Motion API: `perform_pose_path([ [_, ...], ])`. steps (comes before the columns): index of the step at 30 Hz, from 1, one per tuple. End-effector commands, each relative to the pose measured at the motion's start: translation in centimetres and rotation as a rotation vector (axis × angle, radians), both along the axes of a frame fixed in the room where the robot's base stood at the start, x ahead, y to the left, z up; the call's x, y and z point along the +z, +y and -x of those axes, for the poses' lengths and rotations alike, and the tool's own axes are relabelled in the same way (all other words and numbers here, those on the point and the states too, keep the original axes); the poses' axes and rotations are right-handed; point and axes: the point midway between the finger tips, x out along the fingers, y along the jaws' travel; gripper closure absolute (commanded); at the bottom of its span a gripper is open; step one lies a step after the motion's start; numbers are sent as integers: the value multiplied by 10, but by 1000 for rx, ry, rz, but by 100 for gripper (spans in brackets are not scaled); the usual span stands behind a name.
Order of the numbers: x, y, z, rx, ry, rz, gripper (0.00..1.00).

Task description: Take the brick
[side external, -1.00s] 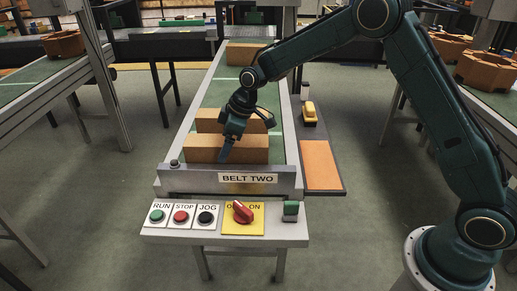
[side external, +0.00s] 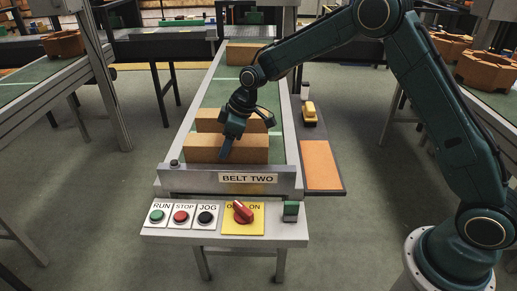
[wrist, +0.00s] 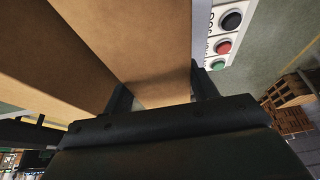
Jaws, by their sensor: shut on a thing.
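The front brown brick (side external: 198,150) lies across the near end of the green belt (side external: 212,96), behind the BELT TWO end plate. My gripper (side external: 230,143) is over its middle from above, with one finger down its near face. In the wrist view, my gripper (wrist: 163,92) has a finger on each side of the brick (wrist: 145,45) and is shut on it. A second brown brick (side external: 207,121) lies just behind it, partly hidden by my gripper; it shows at left in the wrist view (wrist: 45,50). I see no clear gap under the held brick.
A third brick (side external: 242,55) lies at the belt's far end. A control panel (side external: 205,236) with buttons and a red switch (side external: 243,212) is in front. At right, a side tray holds an orange pad (side external: 320,165) and a yellow item (side external: 309,112).

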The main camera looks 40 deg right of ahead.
Motion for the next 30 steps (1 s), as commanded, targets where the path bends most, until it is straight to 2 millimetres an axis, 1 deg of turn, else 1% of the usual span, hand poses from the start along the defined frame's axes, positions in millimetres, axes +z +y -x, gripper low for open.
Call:
perform_pose_path([
  [1, 6, 0, -2, 1, -10, -2, 100],
  [5, 13, 1, -2, 1, -10, -2, 100],
  [8, 22, 1, -3, 1, -13, -3, 100],
  [14, 48, 0, -3, 0, -13, -2, 100],
  [20, 84, 0, -3, 0, -15, -2, 100],
  [30, 149, 0, -2, 0, -14, -2, 100],
])
